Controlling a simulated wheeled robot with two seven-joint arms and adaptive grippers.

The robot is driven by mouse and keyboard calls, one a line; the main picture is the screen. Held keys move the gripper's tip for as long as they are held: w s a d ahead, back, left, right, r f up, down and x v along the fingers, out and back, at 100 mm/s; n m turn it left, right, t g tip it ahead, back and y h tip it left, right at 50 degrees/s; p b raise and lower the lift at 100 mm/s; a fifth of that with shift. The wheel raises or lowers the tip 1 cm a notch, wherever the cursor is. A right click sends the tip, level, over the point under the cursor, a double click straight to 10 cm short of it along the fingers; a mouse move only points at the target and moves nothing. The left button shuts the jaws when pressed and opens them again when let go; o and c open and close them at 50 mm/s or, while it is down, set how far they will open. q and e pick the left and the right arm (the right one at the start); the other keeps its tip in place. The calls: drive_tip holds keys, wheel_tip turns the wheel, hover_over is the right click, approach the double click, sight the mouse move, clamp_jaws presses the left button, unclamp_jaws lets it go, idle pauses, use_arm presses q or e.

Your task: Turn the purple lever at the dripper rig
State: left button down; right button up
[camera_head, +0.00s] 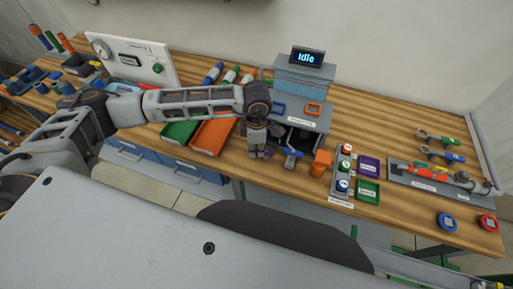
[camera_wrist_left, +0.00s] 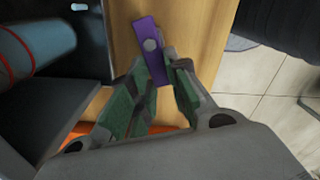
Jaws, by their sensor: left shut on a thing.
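The purple lever (camera_wrist_left: 148,36) shows in the left wrist view as a flat bar with a round grey pivot, over the wooden bench. My left gripper (camera_wrist_left: 160,72) is shut on its near end, with green-padded fingers on either side. In the head view my left gripper (camera_head: 259,150) points down at the front of the grey rig (camera_head: 296,116), and mostly hides the lever there. A display reading "Idle" (camera_head: 307,57) stands on top at the back. My right gripper is not in view.
Left of the gripper are an orange tray (camera_head: 213,137) and a green tray (camera_head: 180,132). Close on its right are a blue-handled part (camera_head: 292,153) and an orange cup (camera_head: 321,163). A rack of bottles (camera_head: 343,175) stands farther right. The bench's front edge is near.

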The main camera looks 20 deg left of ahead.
sight(257, 151)
use_arm(q)
drive_tip(key=c, duration=1.4)
unclamp_jaws()
drive_tip(key=shift+o, duration=0.2)
drive_tip(key=shift+r, duration=0.1)
wheel_tip(257, 151, up, 12)
